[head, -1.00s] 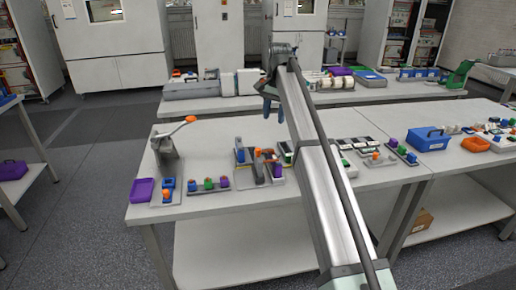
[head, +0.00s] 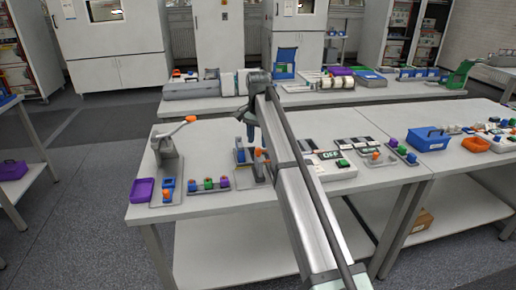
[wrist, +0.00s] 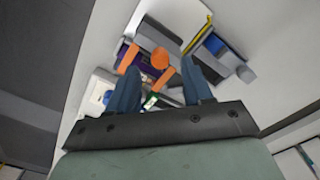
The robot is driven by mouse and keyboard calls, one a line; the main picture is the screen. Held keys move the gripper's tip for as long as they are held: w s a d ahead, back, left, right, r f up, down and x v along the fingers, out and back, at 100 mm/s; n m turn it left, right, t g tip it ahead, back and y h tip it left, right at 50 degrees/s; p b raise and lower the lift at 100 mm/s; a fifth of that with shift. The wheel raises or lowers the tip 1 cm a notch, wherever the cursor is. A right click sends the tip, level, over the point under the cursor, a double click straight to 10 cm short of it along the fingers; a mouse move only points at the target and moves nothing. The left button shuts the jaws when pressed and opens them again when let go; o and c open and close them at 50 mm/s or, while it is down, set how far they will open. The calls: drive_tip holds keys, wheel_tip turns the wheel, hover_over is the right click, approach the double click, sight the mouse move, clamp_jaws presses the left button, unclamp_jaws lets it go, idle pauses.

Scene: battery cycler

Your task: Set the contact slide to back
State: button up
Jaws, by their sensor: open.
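My gripper (head: 250,136) is open and empty above the cell fixture (head: 241,180) on the front table. Its two blue fingers also show in the wrist view (wrist: 160,70), pointing at the fixture, with a gap between them. There the fixture has a round orange knob (wrist: 160,58), seen between and just beyond the fingertips, and orange pieces beside a purple block (wrist: 124,46). A blue part (wrist: 213,44) lies on a grey block to the right. I cannot tell for sure which part is the contact slide or its position. My arm hides the fixture's right side in the head view.
A lever press (head: 167,158) with an orange-tipped handle stands to the left, beside a purple tray (head: 142,190) and a row of coloured knobs (head: 208,184).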

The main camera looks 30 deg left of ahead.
sight(258, 149)
drive_tip(key=shift+f, duration=2)
drive_tip(key=shift+c, duration=0.4)
clamp_jaws()
